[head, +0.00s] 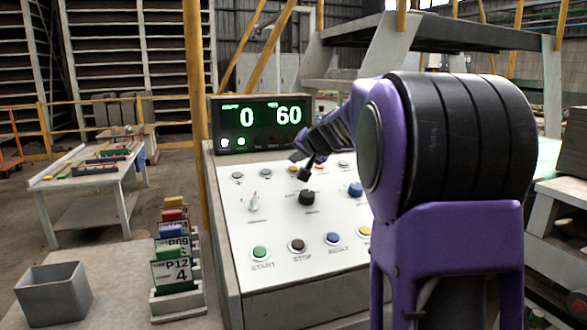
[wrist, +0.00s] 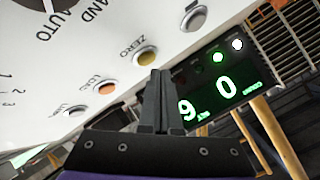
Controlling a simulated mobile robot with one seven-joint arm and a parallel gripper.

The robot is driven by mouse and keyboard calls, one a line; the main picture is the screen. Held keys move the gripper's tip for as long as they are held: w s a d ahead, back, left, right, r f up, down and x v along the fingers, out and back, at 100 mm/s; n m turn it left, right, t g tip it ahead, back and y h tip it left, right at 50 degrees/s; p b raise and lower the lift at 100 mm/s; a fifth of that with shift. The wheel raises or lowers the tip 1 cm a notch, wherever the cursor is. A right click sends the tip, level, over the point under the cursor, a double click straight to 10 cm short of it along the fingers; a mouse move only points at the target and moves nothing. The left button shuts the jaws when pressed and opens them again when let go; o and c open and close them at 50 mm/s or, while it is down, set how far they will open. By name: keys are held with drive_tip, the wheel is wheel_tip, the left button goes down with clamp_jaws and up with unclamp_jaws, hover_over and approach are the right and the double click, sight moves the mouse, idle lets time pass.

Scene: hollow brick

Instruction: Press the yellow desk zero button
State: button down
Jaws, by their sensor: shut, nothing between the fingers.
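The yellow zero button (wrist: 147,56) is on the sloped white console panel (head: 285,215), with the word ZERO beside it in the wrist view. In the head view it shows as a small yellow button (head: 293,168) in the top row, close to my gripper. My gripper (head: 304,174) is shut and empty, with its tips pointing down at the panel.
An orange button (wrist: 105,88) and a grey button (wrist: 194,18) flank the zero button. A black knob (head: 306,198) and a blue button (head: 355,189) are lower on the panel. A display (head: 257,124) reading 0 and 60 stands behind. Card holders (head: 178,270) and a grey bin (head: 54,292) are left.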

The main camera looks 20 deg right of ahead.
drive_tip(key=r+p, duration=0.1)
drive_tip(key=s+r+p, duration=0.1)
drive_tip(key=r, duration=0.1)
drive_tip(key=r+p, duration=0.1)
drive_tip(key=shift+s+r, duration=0.25)
drive_tip(key=shift+r, duration=0.15)
idle(0.5)
